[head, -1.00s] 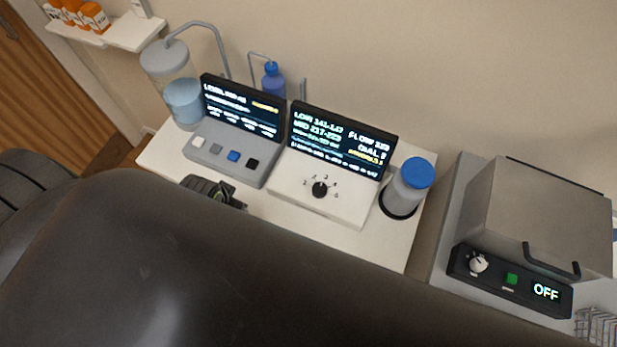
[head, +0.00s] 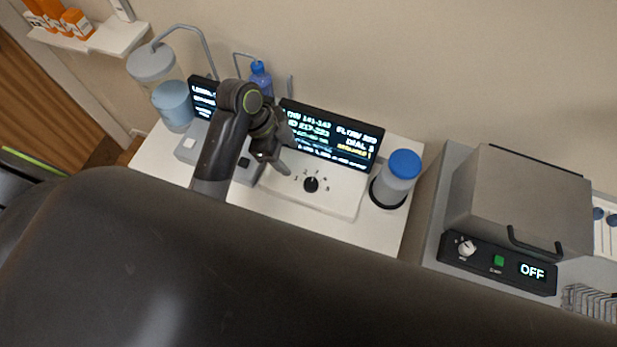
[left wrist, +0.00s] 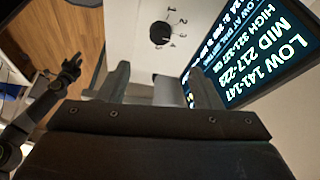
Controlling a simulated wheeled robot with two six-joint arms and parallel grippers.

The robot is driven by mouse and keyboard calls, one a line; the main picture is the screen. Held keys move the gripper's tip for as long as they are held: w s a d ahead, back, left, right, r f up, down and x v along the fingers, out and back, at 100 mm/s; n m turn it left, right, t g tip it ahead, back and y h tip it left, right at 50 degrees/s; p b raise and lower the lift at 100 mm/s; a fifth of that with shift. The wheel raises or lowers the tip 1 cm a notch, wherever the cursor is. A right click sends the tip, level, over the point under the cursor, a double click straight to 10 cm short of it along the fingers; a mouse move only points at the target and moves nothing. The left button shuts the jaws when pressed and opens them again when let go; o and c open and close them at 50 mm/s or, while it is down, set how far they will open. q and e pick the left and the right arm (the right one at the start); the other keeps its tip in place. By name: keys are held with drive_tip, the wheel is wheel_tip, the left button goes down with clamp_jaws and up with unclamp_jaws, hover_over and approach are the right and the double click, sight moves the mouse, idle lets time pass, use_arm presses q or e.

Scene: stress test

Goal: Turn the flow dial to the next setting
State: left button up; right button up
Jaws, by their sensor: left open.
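The flow dial (head: 311,184) is a small round black knob on the white sloped front of the console (head: 335,198), with numbers around it. The dial also shows in the left wrist view (left wrist: 161,33), beyond my fingers; its pointer setting is too small to tell. The dark display (head: 333,135) behind it shows LOW, MID, FLOW and DIAL lines. My left gripper (head: 278,160) is open and empty, left of the dial and apart from it. Its two grey fingers (left wrist: 160,84) show in the left wrist view. What seems my right gripper (left wrist: 72,67) shows there too.
A grey button unit (head: 190,150) stands left of the console, partly behind my arm. A blue-capped bottle (head: 397,178) stands close on its right. A grey box device (head: 520,205) reading OFF is farther right. The white table front (head: 370,230) is clear.

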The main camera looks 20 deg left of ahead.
sight(311, 183)
use_arm(q)
drive_tip(key=p+x, duration=0.1)
drive_tip(key=x, duration=1.2)
drive_tip(key=shift+f+p, duration=0.35)
drive_tip(key=shift+p, duration=0.05)
drive_tip(key=shift+c, duration=0.2)
drive_tip(key=c, duration=1)
